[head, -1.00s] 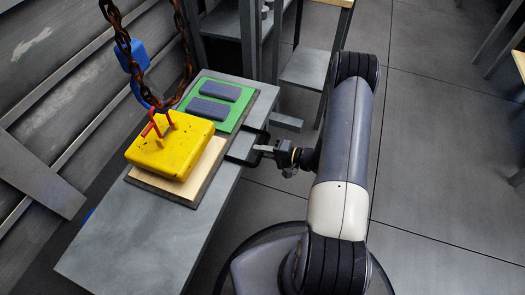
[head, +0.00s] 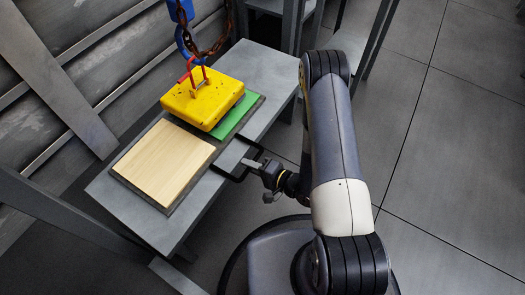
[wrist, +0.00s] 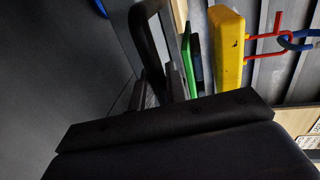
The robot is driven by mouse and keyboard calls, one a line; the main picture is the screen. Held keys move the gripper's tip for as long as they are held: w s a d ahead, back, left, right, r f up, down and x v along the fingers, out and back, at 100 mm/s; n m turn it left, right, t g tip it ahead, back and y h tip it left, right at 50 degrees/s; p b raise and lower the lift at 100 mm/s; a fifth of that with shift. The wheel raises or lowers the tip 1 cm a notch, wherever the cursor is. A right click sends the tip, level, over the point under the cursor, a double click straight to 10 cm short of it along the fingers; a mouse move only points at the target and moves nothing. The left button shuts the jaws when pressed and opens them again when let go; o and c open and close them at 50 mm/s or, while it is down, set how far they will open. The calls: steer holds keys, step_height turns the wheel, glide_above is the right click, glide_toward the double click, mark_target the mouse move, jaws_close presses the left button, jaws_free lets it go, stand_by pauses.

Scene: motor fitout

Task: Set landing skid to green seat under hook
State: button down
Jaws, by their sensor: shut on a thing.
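The landing skid (head: 205,188) is a dark flat board on the grey bench, with a bare pale wood pad at its near end and a green seat (head: 237,118) at its far end. The yellow block (head: 203,97) hangs by its red loop from the hook (head: 189,47) and covers most of the green seat from above. In the wrist view a gap shows between the yellow block (wrist: 229,50) and the green seat (wrist: 187,50). My gripper (head: 252,164) is shut on the skid's black handle (head: 236,178) at the bench's right side.
The grey bench (head: 110,195) has bare top at its near-left end and beyond the skid. A rusty chain (head: 222,42) hangs beside the blue hook. A slatted wall stands left, grey frames stand behind and at lower left. Floor to the right is clear.

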mark_target(241, 177)
steer(key=shift+s+a+b, duration=0.15)
steer(key=shift+s+a, duration=0.55)
steer(key=shift+s, duration=0.3)
steer(key=shift+s+a+b, duration=0.15)
steer(key=shift+s+a, duration=0.55)
steer(key=shift+s, duration=0.4)
steer(key=c, duration=1.6)
jaws_free()
steer(key=shift+a, duration=0.1)
steer(key=shift+o, duration=0.6)
steer(key=shift+r, duration=0.1)
